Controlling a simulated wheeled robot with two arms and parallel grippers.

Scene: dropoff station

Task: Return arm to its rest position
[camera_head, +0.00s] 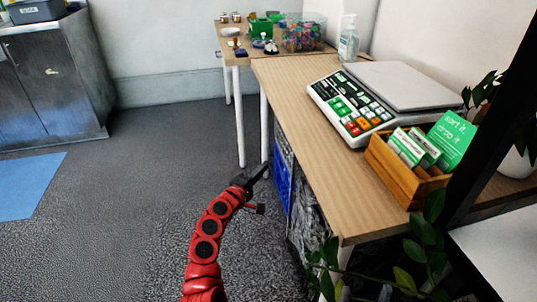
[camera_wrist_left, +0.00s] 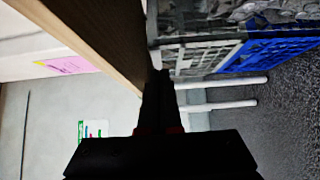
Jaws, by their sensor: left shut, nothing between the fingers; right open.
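My left arm is red with black joints and reaches up from the bottom of the head view. Its black gripper (camera_head: 262,171) is beside the left edge of the wooden table (camera_head: 290,95), near the blue crate (camera_head: 282,181) under it. In the left wrist view the gripper (camera_wrist_left: 161,74) has its fingers together with nothing between them. The tabletop's edge (camera_wrist_left: 118,40) runs close along the upper left there, and the blue crate (camera_wrist_left: 270,47) is at the upper right. My right gripper is not in view.
A scale (camera_head: 365,98) and a wooden card box (camera_head: 402,172) stand on the table. A second table (camera_head: 227,42) with a clear bin (camera_head: 303,33) is behind. A leafy plant (camera_head: 425,235) stands at the front right. Open floor (camera_head: 150,190) lies left of my arm.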

